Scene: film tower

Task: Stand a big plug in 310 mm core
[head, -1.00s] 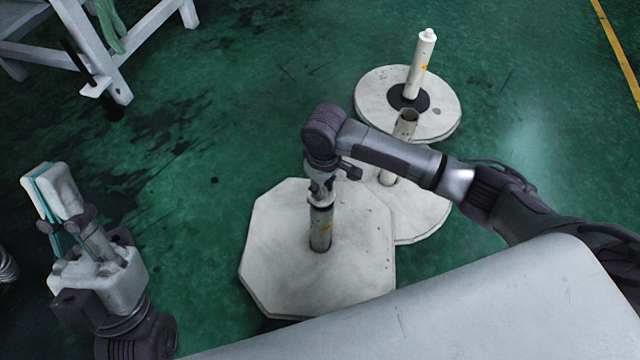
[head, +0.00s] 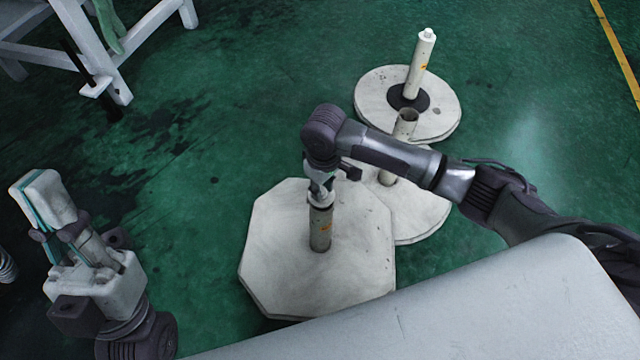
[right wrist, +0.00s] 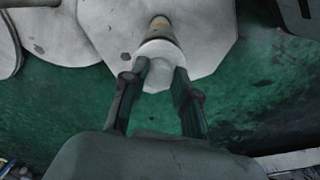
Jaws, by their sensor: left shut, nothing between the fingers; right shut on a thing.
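The core also shows beyond my fingers in the right wrist view (right wrist: 160,28). My right gripper (head: 320,187) is directly above its top end, shut on a white round plug (right wrist: 158,62). The plug is at the core's top and in line with it. I cannot tell how far it sits inside. My left gripper (head: 45,205) is shut and empty at the far left, away from the cores.
A second, open-topped core (head: 405,124) stands on a round base (head: 425,212), partly behind my right arm. A third core (head: 421,65) on a round base (head: 375,88) has a white top. A white frame (head: 115,85) stands at upper left. Green floor between is clear.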

